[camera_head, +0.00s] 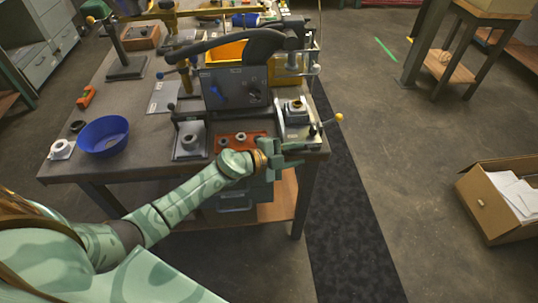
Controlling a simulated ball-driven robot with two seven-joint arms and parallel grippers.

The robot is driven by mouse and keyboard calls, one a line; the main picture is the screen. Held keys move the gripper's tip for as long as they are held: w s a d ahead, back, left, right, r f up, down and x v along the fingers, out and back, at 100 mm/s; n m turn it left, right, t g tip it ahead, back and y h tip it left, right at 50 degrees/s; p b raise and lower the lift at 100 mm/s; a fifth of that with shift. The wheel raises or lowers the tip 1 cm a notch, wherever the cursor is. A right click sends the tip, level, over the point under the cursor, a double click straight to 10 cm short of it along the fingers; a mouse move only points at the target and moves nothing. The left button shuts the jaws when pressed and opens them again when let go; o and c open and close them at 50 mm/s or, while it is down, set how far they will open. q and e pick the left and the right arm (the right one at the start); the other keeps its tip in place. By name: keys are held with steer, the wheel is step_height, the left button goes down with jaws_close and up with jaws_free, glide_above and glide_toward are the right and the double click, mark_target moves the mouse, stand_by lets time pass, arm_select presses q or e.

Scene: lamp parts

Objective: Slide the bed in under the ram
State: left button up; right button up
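A bench press (235,88) with a dark grey front panel, a blue lever and a curved black arm stands on the workbench. A light grey plate (300,133), which looks like the bed, lies at the bench's right front corner with a dark and yellow part (295,107) on it. A thin rod with a yellow knob (339,117) sticks out to its right. The ram is not clearly distinguishable; a vertical metal rod (316,75) stands behind the plate. My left gripper (300,155) is just in front of the plate, fingers apart, apparently empty. Contact cannot be told. My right gripper is out of view.
An orange-red tray (225,143) with small round parts and a grey fixture (188,140) sit left of the plate. A blue bowl (104,136) is at the bench's left. A cardboard box (495,205) stands on the floor at right.

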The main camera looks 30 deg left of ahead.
arm_select(q)
steer(key=p+v, duration=0.2)
steer(key=v, duration=1.2)
steer(key=shift+s+a, duration=0.2)
